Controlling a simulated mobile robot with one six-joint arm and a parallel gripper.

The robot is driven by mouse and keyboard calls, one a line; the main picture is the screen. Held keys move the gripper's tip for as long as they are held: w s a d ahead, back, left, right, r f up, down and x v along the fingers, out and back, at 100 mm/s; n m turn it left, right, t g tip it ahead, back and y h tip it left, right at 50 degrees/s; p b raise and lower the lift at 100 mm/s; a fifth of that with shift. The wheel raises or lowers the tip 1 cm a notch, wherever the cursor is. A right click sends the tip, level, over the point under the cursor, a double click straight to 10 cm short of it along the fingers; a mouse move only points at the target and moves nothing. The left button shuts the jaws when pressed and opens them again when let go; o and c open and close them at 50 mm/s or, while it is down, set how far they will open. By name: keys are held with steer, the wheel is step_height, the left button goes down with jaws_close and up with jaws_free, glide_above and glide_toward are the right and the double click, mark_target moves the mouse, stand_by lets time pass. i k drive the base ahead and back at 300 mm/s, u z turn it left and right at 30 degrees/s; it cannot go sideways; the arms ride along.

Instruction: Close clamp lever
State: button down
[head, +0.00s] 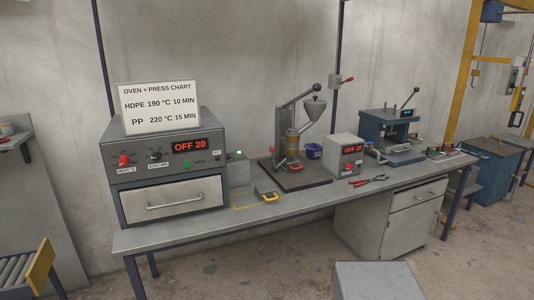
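No part is marked as the clamp lever, and I cannot tell which one it is. The bench-top machine (292,135) at mid-bench has a long lever (298,97) with a black ball, slanting up to the right, and a small red part (295,167) low on its front. The blue press (391,130) to the right has an upright lever (410,97) with a dark knob. A red-tipped lever (347,79) sticks out from a grey box on the wall. Whether any clamp is open or closed is too small to tell. My gripper is not in view.
The oven (170,165), reading OFF 20, fills the bench's left end. A grey control box (346,153), also reading OFF 20, stands right of the machine. Red-handled pliers (368,181) and a yellow-handled item (267,196) lie near the front edge. Cabinet drawers (415,197) sit below.

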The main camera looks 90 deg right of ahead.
mark_target(271, 149)
steer(key=u, duration=0.1)
steer(key=k, duration=2.15)
steer(key=z, duration=1.5)
steer(key=i, duration=0.55)
steer(key=u, duration=0.05)
